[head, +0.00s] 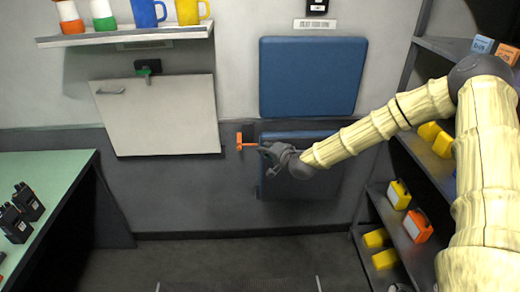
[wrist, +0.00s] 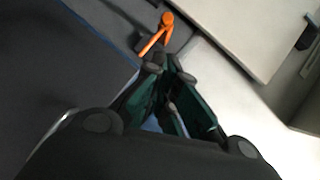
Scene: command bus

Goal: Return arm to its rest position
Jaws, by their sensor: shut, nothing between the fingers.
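My arm (head: 375,133) reaches from the right across the front of the wall, its end pointing left. My gripper (head: 264,148) is shut and empty. Its fingertips are just right of an orange lever (head: 246,147) on the dark lower wall. In the wrist view my gripper (wrist: 168,62) has its fingers together, and the orange lever (wrist: 157,33) lies just beyond the tips. I cannot tell whether they touch it.
A blue backrest (head: 310,75) hangs above a lower blue panel (head: 325,178), partly behind my arm. A white panel (head: 155,115) is at left. Shelves (head: 430,160) with yellow items stand right. A green table (head: 60,190) is left. The central floor is clear.

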